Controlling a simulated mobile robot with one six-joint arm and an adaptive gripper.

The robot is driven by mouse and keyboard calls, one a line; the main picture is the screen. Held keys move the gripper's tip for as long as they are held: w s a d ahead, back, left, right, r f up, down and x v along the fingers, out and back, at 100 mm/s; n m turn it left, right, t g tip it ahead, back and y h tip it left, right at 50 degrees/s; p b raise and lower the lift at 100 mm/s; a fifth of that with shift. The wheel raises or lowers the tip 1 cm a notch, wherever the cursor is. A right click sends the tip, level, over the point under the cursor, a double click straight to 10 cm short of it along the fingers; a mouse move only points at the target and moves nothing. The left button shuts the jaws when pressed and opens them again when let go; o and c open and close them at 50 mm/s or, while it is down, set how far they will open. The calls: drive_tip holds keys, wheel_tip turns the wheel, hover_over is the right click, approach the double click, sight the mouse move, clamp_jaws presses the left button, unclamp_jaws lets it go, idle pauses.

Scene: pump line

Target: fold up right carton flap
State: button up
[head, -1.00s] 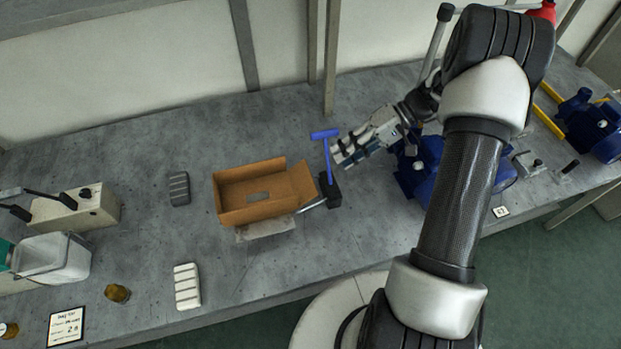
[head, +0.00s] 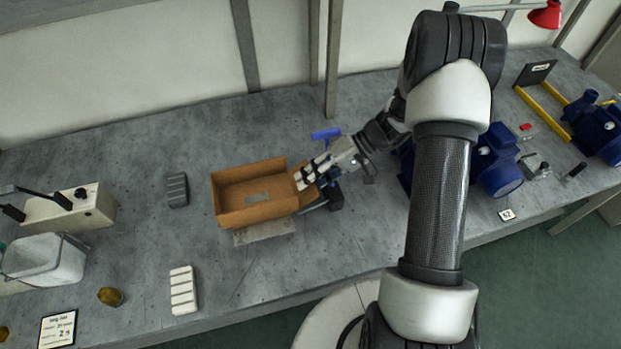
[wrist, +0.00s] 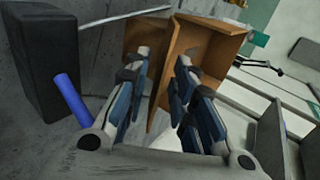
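The open brown carton (head: 262,212) sits on the bench in the head view, left of my gripper (head: 302,181). The gripper reaches the carton's right side and covers much of the right flap there. In the wrist view, the carton (wrist: 209,47) stands beyond the fingertips. My gripper (wrist: 165,80) has its two dark-padded fingers apart. A brown panel edge shows between them, but I cannot tell whether either finger touches it. The flap's present angle is mostly hidden.
Blue pumps (head: 497,165) are farther right. A grey block (head: 177,190) and a pale block (head: 184,290) lie left. The bench in front is mostly clear.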

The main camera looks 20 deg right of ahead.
sight(294, 190)
clamp_jaws()
